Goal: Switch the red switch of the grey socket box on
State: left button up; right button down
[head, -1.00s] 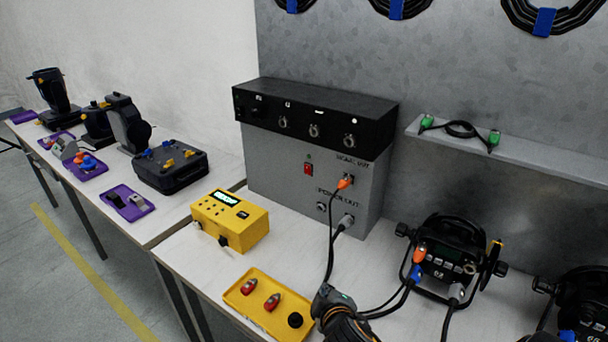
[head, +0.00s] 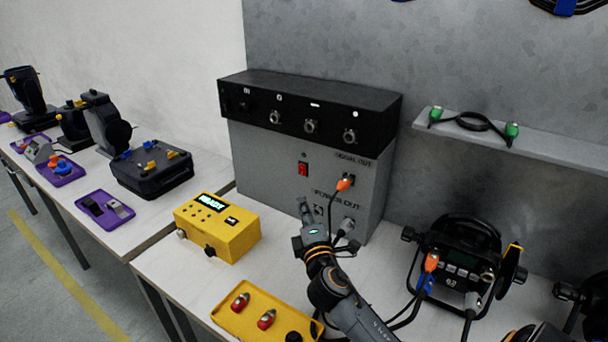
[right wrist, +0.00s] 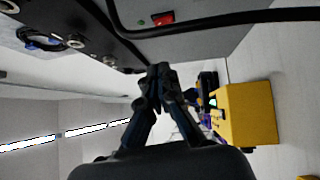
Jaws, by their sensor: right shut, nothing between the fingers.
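The grey socket box (head: 258,172) stands on the white table against the grey wall, with a black panel (head: 310,113) on top. Its red switch (head: 303,169) is on the front face, left of the orange plug (head: 345,184). It also shows in the right wrist view (right wrist: 163,19), near the top. My right gripper (head: 305,203) is in front of the box's lower front, below the switch and apart from it. In the right wrist view its fingers (right wrist: 158,72) are together and empty. Whether the switch is on cannot be told. My left gripper is not in view.
A yellow tester box (head: 217,226) stands left of my right gripper. A yellow tray (head: 250,322) with red plugs lies at the front edge. Black cables hang from the box's sockets close to my gripper. A black par can (head: 455,262) stands to the right.

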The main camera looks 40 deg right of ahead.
jog(key=p, duration=0.1)
send_near(304, 165)
jog(key=w+a, duration=0.2)
jog(key=w, duration=0.2)
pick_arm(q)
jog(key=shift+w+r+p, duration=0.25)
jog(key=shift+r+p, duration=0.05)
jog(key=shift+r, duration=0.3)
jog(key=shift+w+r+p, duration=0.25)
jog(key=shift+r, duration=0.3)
pick_arm(e)
jog(key=shift+w+d+r, duration=0.1)
jog(key=shift+w+d, duration=0.4)
jog(key=shift+d, duration=0.35)
jog(key=shift+w+d+r, duration=0.1)
jog(key=shift+w+d, duration=0.35)
jog(key=shift+d, duration=0.4)
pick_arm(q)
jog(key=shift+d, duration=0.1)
